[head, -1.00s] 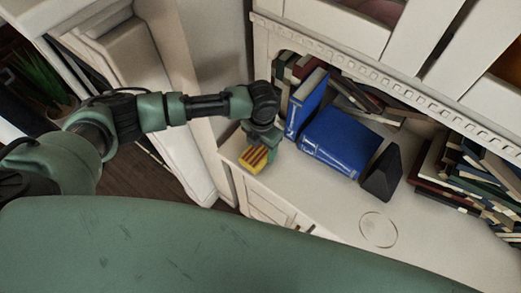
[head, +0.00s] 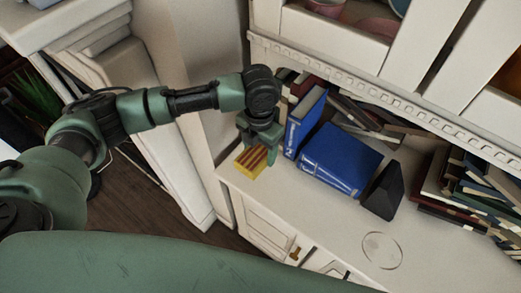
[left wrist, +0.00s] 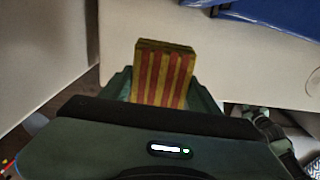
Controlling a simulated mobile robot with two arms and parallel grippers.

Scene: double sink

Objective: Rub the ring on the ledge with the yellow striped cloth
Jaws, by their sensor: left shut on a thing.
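My left gripper (head: 262,143) is shut on the yellow and red striped cloth (head: 250,161), a folded block. It holds the cloth at the left end of the white ledge (head: 335,228); I cannot tell whether the cloth touches the ledge. The cloth also shows between the fingers in the left wrist view (left wrist: 163,75). The ring (head: 382,233), a faint round mark, lies on the ledge to the right, well apart from the cloth. Part of the ring shows at the right edge of the left wrist view (left wrist: 314,82). My right gripper is not in view.
Blue books (head: 340,160) stand and lean just right of my left gripper. A black wedge-shaped object (head: 383,191) stands between them and the ring. Piled books (head: 475,190) lie at the right. The ledge's front strip, from the cloth to the ring, looks clear.

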